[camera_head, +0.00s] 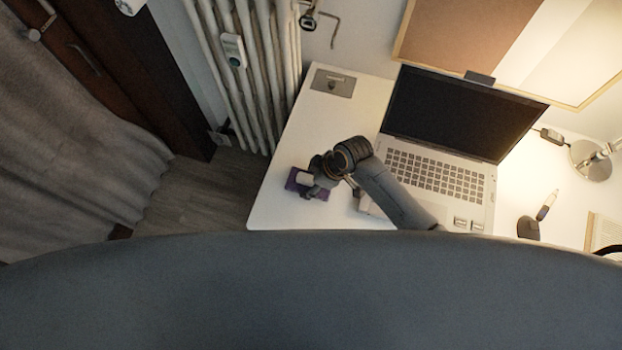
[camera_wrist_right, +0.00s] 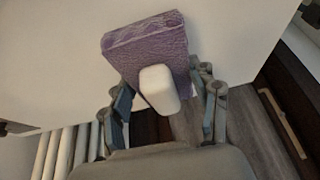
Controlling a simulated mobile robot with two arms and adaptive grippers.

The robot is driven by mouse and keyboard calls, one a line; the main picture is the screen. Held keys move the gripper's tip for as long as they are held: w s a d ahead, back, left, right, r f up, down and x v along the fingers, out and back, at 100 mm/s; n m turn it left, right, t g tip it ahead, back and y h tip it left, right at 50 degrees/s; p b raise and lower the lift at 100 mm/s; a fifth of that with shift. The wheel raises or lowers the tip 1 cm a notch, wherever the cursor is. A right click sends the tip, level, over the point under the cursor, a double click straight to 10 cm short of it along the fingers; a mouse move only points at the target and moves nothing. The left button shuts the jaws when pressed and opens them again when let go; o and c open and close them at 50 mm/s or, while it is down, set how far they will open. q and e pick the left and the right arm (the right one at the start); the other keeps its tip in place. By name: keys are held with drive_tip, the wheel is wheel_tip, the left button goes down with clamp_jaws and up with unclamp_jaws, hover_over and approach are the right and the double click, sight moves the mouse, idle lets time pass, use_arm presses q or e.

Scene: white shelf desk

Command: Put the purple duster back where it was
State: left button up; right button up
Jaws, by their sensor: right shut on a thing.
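The purple duster (camera_head: 292,183) is at the left edge of the white desk in the head view. It has a purple pad and a white block handle. In the right wrist view the duster's purple pad (camera_wrist_right: 150,52) and white handle (camera_wrist_right: 159,88) lie between the fingers. My right gripper (camera_head: 317,177) is shut on the duster and partly covers it in the head view. Its fingers show on both sides of the duster in the wrist view (camera_wrist_right: 166,100). I cannot tell whether the pad touches the desk top. My left gripper is not in view.
An open laptop (camera_head: 440,175) stands right of my right arm. A grey plate (camera_head: 333,83) lies at the desk's back left corner. A pen in a dark holder (camera_head: 528,227) and a lamp base (camera_head: 590,160) are farther right. The desk's left edge drops to the floor.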

drive_tip(key=shift+f, duration=0.4)
drive_tip(key=o, duration=1.5)
drive_tip(key=shift+o, duration=0.2)
drive_tip(key=shift+r, duration=0.3)
drive_tip(key=v, duration=1.2)
drive_tip(key=shift+r, duration=0.35)
